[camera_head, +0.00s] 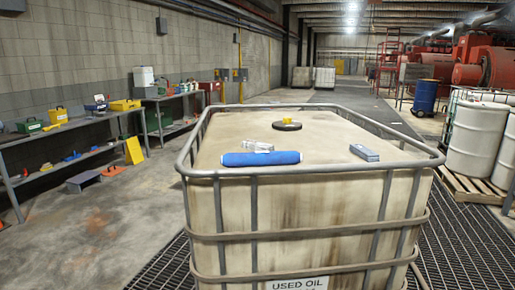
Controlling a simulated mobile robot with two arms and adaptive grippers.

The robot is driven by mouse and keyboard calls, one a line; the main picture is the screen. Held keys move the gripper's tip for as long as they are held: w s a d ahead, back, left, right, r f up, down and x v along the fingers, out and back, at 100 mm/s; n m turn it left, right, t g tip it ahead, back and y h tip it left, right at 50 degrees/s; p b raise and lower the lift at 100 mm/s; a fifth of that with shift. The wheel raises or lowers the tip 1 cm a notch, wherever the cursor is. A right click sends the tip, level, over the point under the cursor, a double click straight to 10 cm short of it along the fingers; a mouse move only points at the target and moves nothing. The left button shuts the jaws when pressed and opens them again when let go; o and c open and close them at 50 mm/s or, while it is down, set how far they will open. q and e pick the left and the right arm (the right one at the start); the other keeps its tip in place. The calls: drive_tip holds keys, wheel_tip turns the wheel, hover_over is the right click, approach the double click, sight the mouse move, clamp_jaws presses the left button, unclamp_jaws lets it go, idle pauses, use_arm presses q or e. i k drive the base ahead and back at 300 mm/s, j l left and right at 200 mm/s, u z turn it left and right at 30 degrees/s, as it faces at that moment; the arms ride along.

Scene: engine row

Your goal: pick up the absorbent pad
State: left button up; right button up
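A blue roll-shaped item (262,159), which looks like the absorbent pad rolled up, lies on top of the used oil tank (330,180) near its front edge. A small clear bottle-like item (258,146) lies just behind the roll. A small grey-blue box-like item (364,152) lies to the right on the same top, apart from the roll. A dark round cap (286,125) with a yellow part sits farther back on the tank top. Neither of my grippers shows in the head view.
A metal cage rail (312,172) runs around the tank's top edge. Shelves with boxes and tools (75,125) stand along the left wall. White drums on a pallet (476,140) and a blue drum (425,97) stand at right.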

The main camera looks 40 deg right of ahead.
sight(249, 144)
drive_tip(key=z, duration=1.4)
